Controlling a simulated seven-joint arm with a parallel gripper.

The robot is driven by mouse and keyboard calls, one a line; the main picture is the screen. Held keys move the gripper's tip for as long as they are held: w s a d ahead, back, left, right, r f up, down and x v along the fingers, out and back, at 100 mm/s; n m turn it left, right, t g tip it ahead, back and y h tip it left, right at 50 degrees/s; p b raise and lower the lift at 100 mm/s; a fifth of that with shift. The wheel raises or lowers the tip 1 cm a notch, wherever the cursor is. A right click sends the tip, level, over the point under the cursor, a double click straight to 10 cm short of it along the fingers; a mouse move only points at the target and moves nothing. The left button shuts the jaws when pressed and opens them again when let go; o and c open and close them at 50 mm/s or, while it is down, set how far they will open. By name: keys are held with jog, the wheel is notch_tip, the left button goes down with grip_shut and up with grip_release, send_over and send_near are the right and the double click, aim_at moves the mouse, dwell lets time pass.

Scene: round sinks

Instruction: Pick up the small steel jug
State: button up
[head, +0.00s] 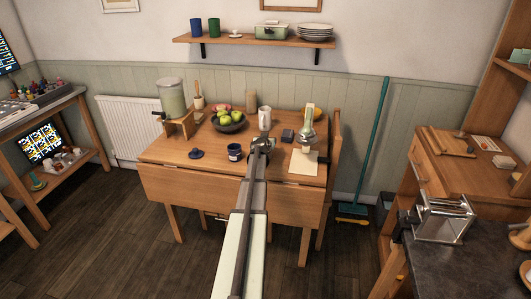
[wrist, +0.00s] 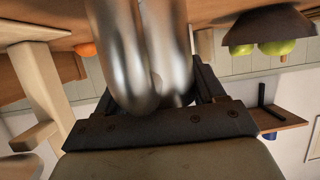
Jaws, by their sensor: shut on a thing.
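The small steel jug (head: 264,141) is at the end of my arm, over the front middle of the wooden table; it is small and partly hidden there. In the wrist view the shiny, rounded steel body of the jug (wrist: 150,50) fills the upper middle, very close to the camera. My gripper (head: 259,149) is shut on the jug. In the wrist view its dark jaws (wrist: 155,100) sit close around the steel. I cannot tell whether the jug touches the table.
On the wooden table (head: 175,150), a dark bowl of green apples (head: 229,121) and a dark mug (head: 234,152) are left of my gripper. A white mug (head: 264,116) stands behind it. A glass-topped device (head: 307,130) and a pale board (head: 304,162) are to the right.

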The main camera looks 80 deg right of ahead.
jog(key=shift+c, duration=0.7)
jog(key=shift+r, duration=0.25)
notch_tip(320, 180, up, 9)
dwell(0.6)
jog(key=shift+r, duration=0.25)
dwell(0.4)
